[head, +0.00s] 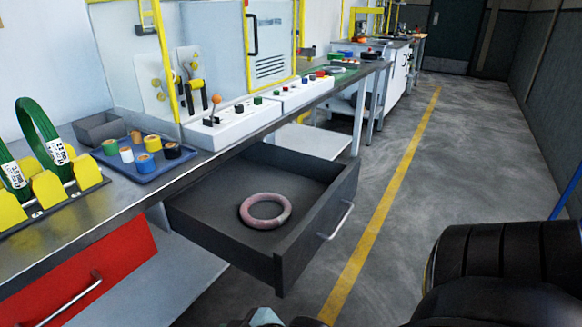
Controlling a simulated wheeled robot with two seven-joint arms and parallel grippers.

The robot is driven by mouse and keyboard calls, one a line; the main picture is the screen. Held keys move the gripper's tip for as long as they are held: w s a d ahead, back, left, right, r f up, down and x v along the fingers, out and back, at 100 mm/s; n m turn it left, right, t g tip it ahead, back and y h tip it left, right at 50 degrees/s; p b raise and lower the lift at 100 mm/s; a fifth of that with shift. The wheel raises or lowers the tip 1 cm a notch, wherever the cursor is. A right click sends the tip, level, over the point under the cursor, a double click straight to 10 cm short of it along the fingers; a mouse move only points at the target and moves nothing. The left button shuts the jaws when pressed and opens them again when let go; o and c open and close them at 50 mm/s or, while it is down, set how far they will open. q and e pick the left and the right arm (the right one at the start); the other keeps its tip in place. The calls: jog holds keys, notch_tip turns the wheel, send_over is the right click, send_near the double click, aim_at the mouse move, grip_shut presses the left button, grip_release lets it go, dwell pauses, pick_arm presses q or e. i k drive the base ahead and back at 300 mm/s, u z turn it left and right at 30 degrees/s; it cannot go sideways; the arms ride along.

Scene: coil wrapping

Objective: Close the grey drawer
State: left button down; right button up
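The grey drawer (293,239) is pulled out from under the workbench and stands open, sticking out over the floor. Its metal bar handle (336,220) is on the front panel, facing right. A pinkish wrapped ring (265,211) lies flat on the drawer's bottom. Neither of my grippers can be made out; dark parts of my own arm show at the bottom right, apart from the drawer, with small cut-off parts at the bottom edge.
A red drawer (88,271) sits shut at the lower left. The workbench (40,247) carries a blue tray (152,171) of tape rolls, green coils (46,137) on a yellow stand, and control boxes (232,122). The floor (400,200) right of the drawer is clear, with a yellow line.

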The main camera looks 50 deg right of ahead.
aim_at(205, 212)
jog(key=i, duration=0.4)
jog(key=z, duration=0.75)
